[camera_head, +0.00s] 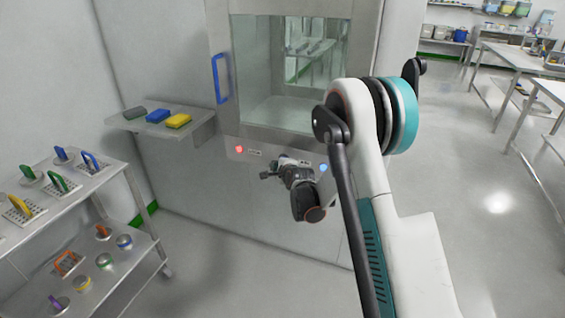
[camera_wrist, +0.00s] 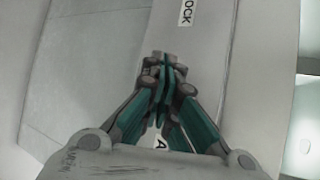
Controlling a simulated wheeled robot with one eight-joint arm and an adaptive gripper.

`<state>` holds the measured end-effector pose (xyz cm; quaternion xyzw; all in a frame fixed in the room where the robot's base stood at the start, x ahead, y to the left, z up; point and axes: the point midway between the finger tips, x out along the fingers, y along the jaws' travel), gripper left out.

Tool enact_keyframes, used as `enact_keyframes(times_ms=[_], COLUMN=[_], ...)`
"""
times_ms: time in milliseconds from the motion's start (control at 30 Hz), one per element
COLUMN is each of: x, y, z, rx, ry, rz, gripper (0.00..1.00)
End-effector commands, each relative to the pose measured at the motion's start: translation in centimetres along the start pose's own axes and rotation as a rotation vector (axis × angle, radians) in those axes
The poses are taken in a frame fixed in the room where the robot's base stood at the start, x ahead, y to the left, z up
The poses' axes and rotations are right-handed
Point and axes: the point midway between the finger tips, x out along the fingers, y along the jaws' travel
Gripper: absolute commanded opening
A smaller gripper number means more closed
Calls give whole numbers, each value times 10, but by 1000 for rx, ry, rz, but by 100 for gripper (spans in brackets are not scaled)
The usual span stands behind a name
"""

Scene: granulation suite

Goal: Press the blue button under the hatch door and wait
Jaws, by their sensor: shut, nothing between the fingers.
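The hatch door (camera_head: 284,72) is a glass pane in a grey metal frame with a blue handle (camera_head: 220,78) on its left side; it looks shut. Under it is a metal panel with a glowing red light (camera_head: 239,149) at the left and a glowing blue button (camera_head: 323,168) at the right. My gripper (camera_head: 268,174) is shut and empty, in front of the panel between the two lights, left of the blue button. In the wrist view my gripper (camera_wrist: 167,62) has its fingertips together near a partly hidden label (camera_wrist: 186,12) on the panel. The button is not visible there.
A small wall shelf (camera_head: 196,133) with grey, blue and yellow blocks is left of the hatch. A metal rack (camera_head: 110,200) with coloured tools stands at lower left. White tables (camera_head: 510,62) stand at the right. The floor (camera_head: 490,215) right of my arm is clear.

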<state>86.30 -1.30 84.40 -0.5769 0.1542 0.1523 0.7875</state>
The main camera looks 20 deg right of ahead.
Motion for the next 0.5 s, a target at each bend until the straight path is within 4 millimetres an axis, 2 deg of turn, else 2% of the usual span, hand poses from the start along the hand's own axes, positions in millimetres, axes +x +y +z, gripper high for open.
enact_keyframes(times_ms=[233, 500], x=[-3, -20], y=[2, 15], z=[3, 15], rx=[0, -1], ry=[-1, -1], rz=[0, 0], gripper=[0, 0])
